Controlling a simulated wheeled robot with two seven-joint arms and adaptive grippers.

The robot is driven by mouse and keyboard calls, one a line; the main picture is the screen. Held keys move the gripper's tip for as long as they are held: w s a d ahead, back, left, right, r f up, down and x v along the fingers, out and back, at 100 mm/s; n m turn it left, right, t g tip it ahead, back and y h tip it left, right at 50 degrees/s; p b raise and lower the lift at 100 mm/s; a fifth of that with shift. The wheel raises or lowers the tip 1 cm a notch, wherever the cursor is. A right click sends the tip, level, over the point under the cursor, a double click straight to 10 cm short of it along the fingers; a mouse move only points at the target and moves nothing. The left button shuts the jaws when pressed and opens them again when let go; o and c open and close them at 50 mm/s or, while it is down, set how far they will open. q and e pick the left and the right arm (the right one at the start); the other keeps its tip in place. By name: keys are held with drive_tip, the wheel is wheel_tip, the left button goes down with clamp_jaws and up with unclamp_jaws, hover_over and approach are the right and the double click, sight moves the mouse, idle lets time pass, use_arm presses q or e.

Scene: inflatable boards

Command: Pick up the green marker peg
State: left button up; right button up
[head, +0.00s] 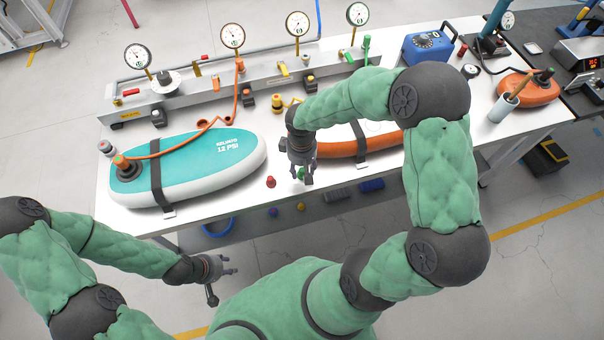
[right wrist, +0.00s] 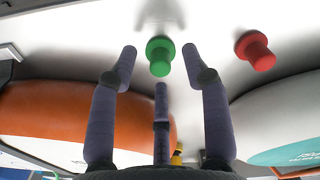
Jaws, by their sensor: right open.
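The green marker peg (right wrist: 160,56) stands on the white table between the spread fingers of my right gripper (right wrist: 160,62) in the right wrist view. The fingers are open and do not appear to touch it. In the head view, my right gripper (head: 304,176) points down over the table's front edge area. Only a bit of the green peg (head: 300,173) shows there, mostly hidden by the fingers. My left gripper (head: 226,283) is off the table at the lower left, its fingers spread and empty.
A red peg (head: 271,182) stands left of my right gripper; it also shows in the right wrist view (right wrist: 256,50). A teal board (head: 190,165) lies strapped at left. An orange-edged board (head: 345,146) lies just behind my right gripper. A gauge manifold runs along the back.

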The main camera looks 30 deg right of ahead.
drive_tip(key=shift+f, duration=0.55)
clamp_jaws()
drive_tip(key=shift+r, duration=0.1)
